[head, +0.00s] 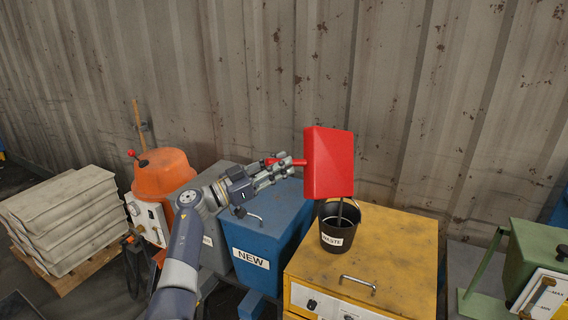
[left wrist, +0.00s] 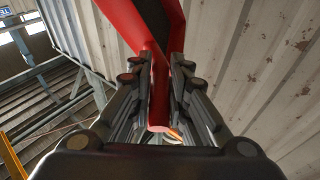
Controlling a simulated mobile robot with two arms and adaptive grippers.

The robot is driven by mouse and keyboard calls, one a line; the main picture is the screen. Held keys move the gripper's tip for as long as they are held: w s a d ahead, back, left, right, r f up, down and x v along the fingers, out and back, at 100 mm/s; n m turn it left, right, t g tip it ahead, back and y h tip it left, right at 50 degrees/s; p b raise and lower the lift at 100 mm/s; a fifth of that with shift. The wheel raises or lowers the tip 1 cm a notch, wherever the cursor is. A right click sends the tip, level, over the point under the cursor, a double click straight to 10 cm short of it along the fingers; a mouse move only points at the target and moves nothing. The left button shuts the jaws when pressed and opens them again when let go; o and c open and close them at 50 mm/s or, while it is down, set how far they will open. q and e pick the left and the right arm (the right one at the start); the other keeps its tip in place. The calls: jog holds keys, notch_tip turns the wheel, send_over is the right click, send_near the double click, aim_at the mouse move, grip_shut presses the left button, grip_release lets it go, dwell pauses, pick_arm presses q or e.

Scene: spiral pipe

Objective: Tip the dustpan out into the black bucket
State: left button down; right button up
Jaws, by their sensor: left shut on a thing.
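The red dustpan (head: 328,162) is held up in the head view, with its broad face tilted steeply, nearly upright, above the black bucket (head: 333,238). The bucket stands upright and is labelled WASTE. My left gripper (head: 288,165) is shut on the dustpan's handle, to the left of the pan. In the left wrist view, the red dustpan (left wrist: 128,22) rises beyond the fingers of my left gripper (left wrist: 162,100). A thin dark strand shows between the dustpan's lower edge and the bucket; I cannot tell what it is. The dustpan's inside is hidden. My right gripper is not in view.
The bucket stands on a yellow cabinet (head: 400,250) with bare top around it. A blue bin (head: 265,232) labelled NEW is to its left. An orange machine (head: 163,172) and stacked slabs (head: 62,215) stand farther left, a green machine (head: 535,255) at right. A corrugated wall is behind.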

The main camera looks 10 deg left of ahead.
pick_arm(q)
jog(key=shift+w+a+f+n+t, duration=0.8)
jog(key=shift+w+a+f+n, duration=0.5)
jog(key=shift+n, duration=0.8)
jog(key=s+d+r+m+g+p, duration=0.2)
jog(key=s+d+r+m, duration=0.2)
jog(key=m, duration=0.3)
jog(key=shift+s+d+g, duration=0.3)
jog(key=shift+d+g, duration=0.1)
jog(key=shift+d, duration=0.15)
jog(key=shift+r, duration=0.1)
